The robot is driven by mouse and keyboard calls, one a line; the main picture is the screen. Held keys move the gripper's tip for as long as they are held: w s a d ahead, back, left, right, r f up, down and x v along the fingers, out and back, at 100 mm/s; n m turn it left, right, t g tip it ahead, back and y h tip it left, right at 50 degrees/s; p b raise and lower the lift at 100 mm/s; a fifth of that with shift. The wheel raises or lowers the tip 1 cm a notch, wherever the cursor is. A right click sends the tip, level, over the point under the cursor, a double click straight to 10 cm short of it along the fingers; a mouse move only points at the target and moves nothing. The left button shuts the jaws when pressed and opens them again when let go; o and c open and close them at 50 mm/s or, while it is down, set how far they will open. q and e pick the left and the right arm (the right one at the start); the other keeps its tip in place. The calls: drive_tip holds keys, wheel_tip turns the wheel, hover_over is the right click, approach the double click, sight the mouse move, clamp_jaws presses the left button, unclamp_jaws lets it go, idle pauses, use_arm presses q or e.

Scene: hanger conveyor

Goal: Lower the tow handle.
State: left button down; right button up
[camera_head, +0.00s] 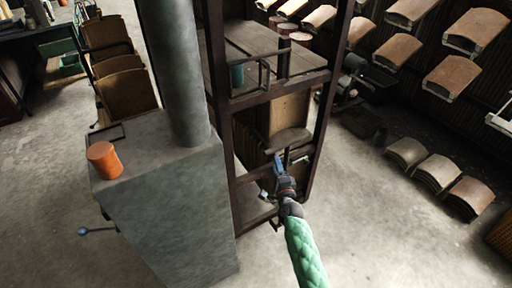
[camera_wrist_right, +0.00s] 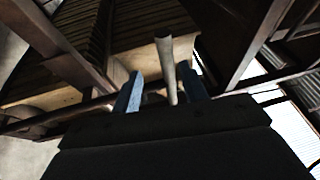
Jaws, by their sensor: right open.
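My right gripper (camera_head: 279,162), with blue fingers, reaches into the lower part of a dark steel frame (camera_head: 244,195). In the right wrist view the gripper (camera_wrist_right: 161,92) is open, with a finger on each side. A pale, slim bar (camera_wrist_right: 166,62) rises between and beyond the fingers; it may be the tow handle, but I cannot tell for sure. I cannot tell whether the fingers touch it. In the head view a small grey metal piece (camera_head: 299,158) shows just right of the gripper.
A grey block with a round column (camera_head: 180,75) stands left of the frame, with an orange cup (camera_head: 104,160) on it. Curved brown panels (camera_head: 437,172) lie at right. The floor at lower right is clear.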

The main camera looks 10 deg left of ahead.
use_arm(q)
drive_tip(key=s+a+f+p, duration=0.2)
drive_tip(key=s+f, duration=0.1)
drive_tip(key=f, duration=0.6)
use_arm(e)
drive_tip(key=w+a+r+m+h, duration=0.1)
drive_tip(key=w+a+r, duration=0.1)
drive_tip(key=w, duration=0.7)
drive_tip(key=shift+a+r+t, duration=0.15)
drive_tip(key=shift+a+t, duration=0.05)
drive_tip(key=shift+t, duration=0.1)
use_arm(q)
drive_tip(key=shift+s+a, duration=0.1)
use_arm(e)
drive_tip(key=shift+s, duration=0.1)
clamp_jaws()
